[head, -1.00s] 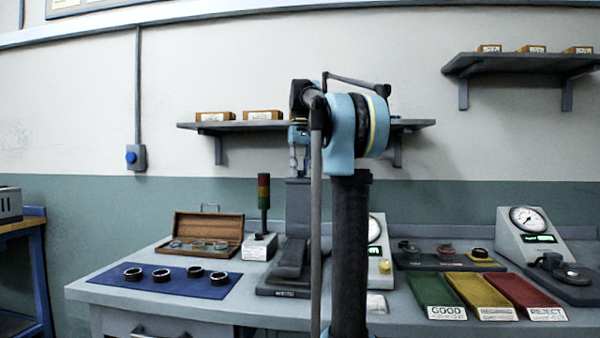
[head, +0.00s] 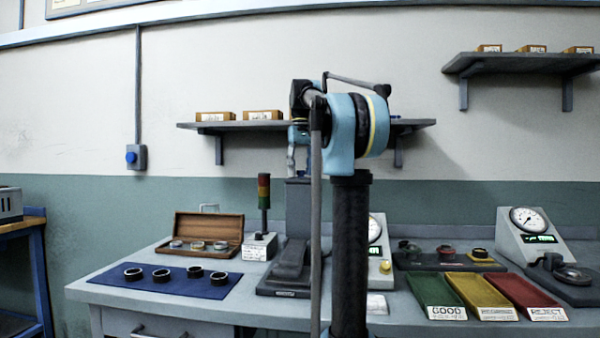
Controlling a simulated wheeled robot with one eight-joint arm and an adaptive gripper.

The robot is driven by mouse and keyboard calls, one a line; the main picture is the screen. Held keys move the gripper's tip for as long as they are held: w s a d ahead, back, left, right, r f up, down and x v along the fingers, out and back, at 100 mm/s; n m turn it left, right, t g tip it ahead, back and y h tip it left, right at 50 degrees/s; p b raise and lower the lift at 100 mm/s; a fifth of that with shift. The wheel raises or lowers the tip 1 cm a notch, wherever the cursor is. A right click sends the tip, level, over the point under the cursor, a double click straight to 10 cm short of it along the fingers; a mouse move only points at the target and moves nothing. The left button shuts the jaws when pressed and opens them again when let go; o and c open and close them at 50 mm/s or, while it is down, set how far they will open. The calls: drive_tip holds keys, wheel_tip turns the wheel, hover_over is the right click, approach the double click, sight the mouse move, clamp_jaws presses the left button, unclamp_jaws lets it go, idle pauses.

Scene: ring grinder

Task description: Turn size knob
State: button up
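A dial unit (head: 377,251) stands on the bench, mostly hidden behind my arm. A small yellow knob (head: 385,267) shows on its lower right front; I cannot tell if it is the size knob. A grey machine (head: 298,215) with a tall column and a low base stands just left of my arm. My gripper (head: 298,160) is small in view, pointing down above the top of this column, apart from the yellow knob. My arm partly hides it, and its finger opening is unclear.
A blue mat (head: 170,288) with several dark rings lies at left, before an open wooden case (head: 208,232). A signal light (head: 264,205) stands beside the machine. Green (head: 440,290), yellow (head: 478,290) and red (head: 522,290) trays lie right. A shelf (head: 245,126) hangs behind my gripper.

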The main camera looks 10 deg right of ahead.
drive_tip(key=shift+r, duration=0.1)
wheel_tip(320, 180, up, 12)
idle(0.6)
drive_tip(key=shift+w, duration=0.1)
drive_tip(key=shift+f, duration=0.2)
